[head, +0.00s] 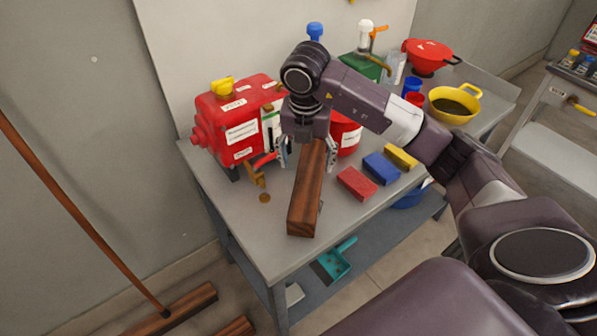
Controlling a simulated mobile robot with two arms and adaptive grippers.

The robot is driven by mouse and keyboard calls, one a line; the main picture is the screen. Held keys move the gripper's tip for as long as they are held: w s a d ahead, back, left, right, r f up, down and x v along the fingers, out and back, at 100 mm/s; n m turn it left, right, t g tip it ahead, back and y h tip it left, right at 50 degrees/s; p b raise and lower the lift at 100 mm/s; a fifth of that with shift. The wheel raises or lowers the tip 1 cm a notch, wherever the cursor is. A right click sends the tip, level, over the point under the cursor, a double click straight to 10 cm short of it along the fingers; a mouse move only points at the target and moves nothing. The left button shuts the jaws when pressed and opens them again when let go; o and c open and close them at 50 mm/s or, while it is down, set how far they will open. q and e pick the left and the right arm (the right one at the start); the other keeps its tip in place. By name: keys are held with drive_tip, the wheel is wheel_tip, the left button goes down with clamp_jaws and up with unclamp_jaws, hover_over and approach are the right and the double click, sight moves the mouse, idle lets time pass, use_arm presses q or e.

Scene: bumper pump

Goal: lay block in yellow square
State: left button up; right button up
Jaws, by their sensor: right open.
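A long dark brown wooden block (305,205) lies on the grey table (250,235), its near end close to the front edge. My right gripper (307,155) is above the block's far end, pointing down. Its fingers are apart, one on each side of the block. I cannot tell whether they touch it. I see no marked yellow square on the table; the arm and block hide part of the top. My left gripper is not in view.
A red machine (235,125) stands left of the gripper, with a red container (347,135) behind it. Red (356,183), blue (381,168) and yellow (401,157) small blocks lie to the right. A yellow pan (455,103) is farther back. The front left tabletop is clear.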

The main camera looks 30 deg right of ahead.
sight(308, 175)
drive_tip(key=shift+w+f, duration=0.1)
drive_tip(key=shift+f, duration=0.35)
drive_tip(key=shift+d+f, duration=0.1)
drive_tip(key=shift+f, duration=0.25)
drive_tip(key=shift+s+d+f+p, duration=0.15)
drive_tip(key=shift+s+f+p, duration=0.35)
drive_tip(key=shift+f, duration=0.25)
drive_tip(key=f, duration=0.2)
drive_tip(key=f+p, duration=0.1)
drive_tip(key=shift+w+d+f, duration=0.2)
drive_tip(key=shift+w+f, duration=0.1)
drive_tip(key=shift+f, duration=0.3)
drive_tip(key=shift+c, duration=0.3)
drive_tip(key=c, duration=1.3)
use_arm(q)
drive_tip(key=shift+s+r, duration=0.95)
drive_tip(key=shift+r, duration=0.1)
use_arm(e)
drive_tip(key=shift+w, duration=0.1)
clamp_jaws()
